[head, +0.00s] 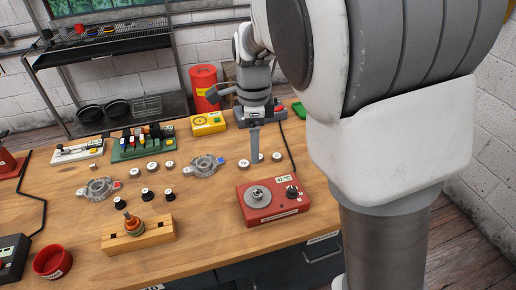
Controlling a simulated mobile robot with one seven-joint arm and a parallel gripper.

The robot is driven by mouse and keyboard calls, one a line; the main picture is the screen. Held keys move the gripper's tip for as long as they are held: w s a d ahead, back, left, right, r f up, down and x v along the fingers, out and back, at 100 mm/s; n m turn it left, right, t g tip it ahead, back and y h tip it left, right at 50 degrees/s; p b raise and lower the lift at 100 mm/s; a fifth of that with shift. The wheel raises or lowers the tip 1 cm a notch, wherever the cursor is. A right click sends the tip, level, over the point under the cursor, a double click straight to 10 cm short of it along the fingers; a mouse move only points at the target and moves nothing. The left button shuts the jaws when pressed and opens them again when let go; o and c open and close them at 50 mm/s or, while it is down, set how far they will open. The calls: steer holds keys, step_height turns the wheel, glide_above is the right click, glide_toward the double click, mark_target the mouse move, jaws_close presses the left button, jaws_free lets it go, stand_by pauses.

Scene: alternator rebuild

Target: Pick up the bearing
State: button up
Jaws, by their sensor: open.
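My gripper (255,152) points down over the back right of the wooden workbench. Its jaws are open, but seen from this side they overlap into one grey shape. Small pale round pieces that look like bearings lie around it: one to its left (244,163), one to its right (276,156), and one partly hidden behind the fingertips. More such pieces (169,165) lie left of the middle. I cannot tell which is the task's bearing, nor whether the fingertips touch anything.
A red device with a round metal plate (259,196) stands in front of my gripper. Grey alternator housings (204,165), black-topped pieces (146,193), and a wooden block holding a rotor (152,237) lie leftward. A yellow box (208,123) stands behind. Bare wood shows at front centre.

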steer(key=b, duration=0.1)
glide_above(258, 193)
steer(key=f, duration=1.1)
steer(key=shift+w+a, duration=0.2)
steer(key=shift+a, duration=0.2)
steer(key=f, duration=0.4)
steer(key=shift+s+d+f, duration=0.2)
steer(key=shift+d+f, duration=0.15)
steer(key=shift+d, duration=0.05)
steer(key=shift+f, duration=0.5)
jaws_close()
